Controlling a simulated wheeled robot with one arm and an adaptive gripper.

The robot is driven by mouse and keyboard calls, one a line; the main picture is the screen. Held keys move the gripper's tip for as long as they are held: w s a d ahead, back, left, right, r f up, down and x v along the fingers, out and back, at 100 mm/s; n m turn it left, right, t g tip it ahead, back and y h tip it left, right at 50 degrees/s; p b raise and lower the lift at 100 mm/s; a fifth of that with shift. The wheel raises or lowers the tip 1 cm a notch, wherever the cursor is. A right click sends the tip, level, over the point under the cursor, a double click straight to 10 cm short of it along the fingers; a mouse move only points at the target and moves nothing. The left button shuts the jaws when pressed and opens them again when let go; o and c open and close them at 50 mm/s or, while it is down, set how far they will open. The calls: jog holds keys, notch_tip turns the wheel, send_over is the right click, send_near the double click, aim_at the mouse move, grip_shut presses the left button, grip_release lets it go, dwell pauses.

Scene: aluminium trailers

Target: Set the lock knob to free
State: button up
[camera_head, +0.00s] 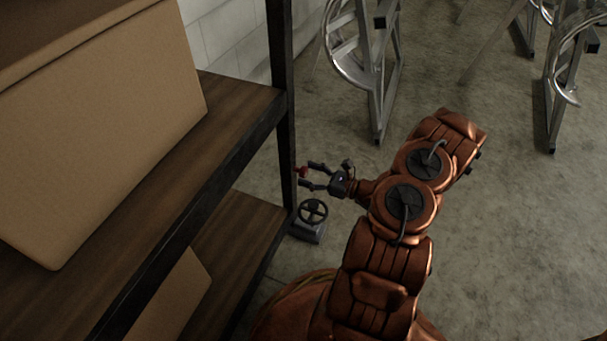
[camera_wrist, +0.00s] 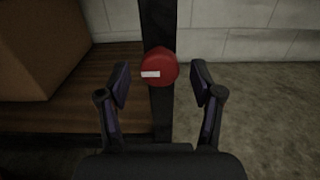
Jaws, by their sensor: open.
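The lock knob (camera_wrist: 161,66) is a round red knob on a dark upright shelf post (camera_wrist: 158,20). A white bar marks its face and lies nearly level in the wrist view. In the head view the red knob (camera_head: 302,171) is small, at the post's edge. My gripper (camera_wrist: 160,85) is open and points at the knob. In the wrist view its fingers stand apart to the left and right of the knob, with a gap on each side. In the head view my gripper (camera_head: 313,175) is right by the knob; I cannot tell whether it touches.
A black handwheel (camera_head: 313,211) on a grey base stands below my gripper. Wooden shelves (camera_head: 236,112) with cardboard boxes (camera_head: 100,130) fill the left. Metal frames with curved rails (camera_head: 376,70) stand at the back. The concrete floor (camera_head: 520,230) at the right is clear.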

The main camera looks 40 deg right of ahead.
jog(key=shift+x, duration=1)
jog(key=c, duration=1.2)
